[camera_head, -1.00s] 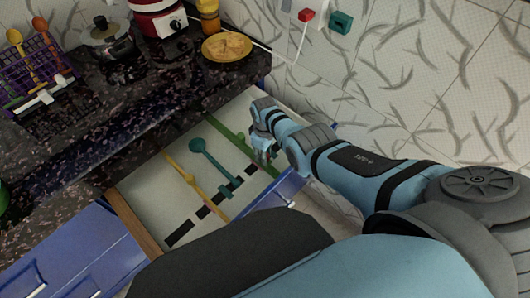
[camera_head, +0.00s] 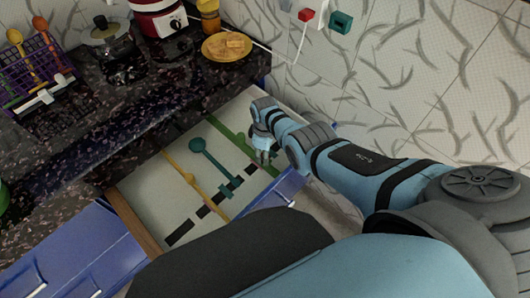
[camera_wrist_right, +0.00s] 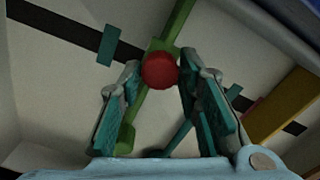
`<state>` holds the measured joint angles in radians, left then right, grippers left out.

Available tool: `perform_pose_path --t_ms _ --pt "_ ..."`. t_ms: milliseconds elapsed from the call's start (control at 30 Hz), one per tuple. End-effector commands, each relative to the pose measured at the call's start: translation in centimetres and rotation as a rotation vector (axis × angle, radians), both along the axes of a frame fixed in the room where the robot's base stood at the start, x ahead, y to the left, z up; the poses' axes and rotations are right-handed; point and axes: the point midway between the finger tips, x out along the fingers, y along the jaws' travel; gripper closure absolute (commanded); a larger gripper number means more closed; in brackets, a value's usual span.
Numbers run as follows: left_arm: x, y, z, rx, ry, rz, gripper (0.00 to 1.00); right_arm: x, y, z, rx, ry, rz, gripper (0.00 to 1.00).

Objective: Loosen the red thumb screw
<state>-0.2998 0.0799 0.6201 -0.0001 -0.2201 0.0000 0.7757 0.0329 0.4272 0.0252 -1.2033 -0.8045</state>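The red thumb screw (camera_wrist_right: 159,70) shows in the right wrist view as a round red knob on a green block (camera_wrist_right: 163,46) on a long green bar. My right gripper (camera_wrist_right: 160,66) has one teal-padded finger on each side of the knob, with the fingertips close against it. In the head view my right gripper (camera_head: 263,157) points down into the open drawer (camera_head: 150,195) over the green bar (camera_head: 232,136), and hides the screw. My left gripper is in neither view.
A teal ladle (camera_head: 198,145) and a yellow utensil (camera_head: 188,178) lie in the drawer beside the green bar. The dark counter (camera_head: 130,95) holds a pot (camera_head: 110,37), a red cooker (camera_head: 158,17) and a yellow plate (camera_head: 227,47). The tiled wall stands at right.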

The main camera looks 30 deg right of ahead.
Motion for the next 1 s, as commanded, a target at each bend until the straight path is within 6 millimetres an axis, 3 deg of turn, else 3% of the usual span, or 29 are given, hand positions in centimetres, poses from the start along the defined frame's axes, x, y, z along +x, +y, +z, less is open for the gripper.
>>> perform_pose_path --t_ms 67,367,533,667,833,1000 --pt "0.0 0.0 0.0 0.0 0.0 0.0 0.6 0.0 0.0 0.0 0.0 0.0 0.0 0.52" --pt "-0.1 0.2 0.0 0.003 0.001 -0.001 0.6 0.0 0.0 0.0 0.0 0.0 -0.001 0.52" --pt "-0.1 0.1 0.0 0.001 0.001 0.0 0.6 0.2 0.0 1.1 0.0 -0.003 -0.001 0.52" --pt "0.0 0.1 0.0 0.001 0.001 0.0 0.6 0.0 0.0 3.1 -0.001 -0.005 0.0 0.52" --pt "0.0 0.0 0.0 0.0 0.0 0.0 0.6 0.1 0.0 8.3 -0.001 -0.005 0.0 0.52" --pt "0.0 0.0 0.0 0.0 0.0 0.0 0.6 0.1 0.0 11.4 0.0 -0.001 -0.001 0.52"
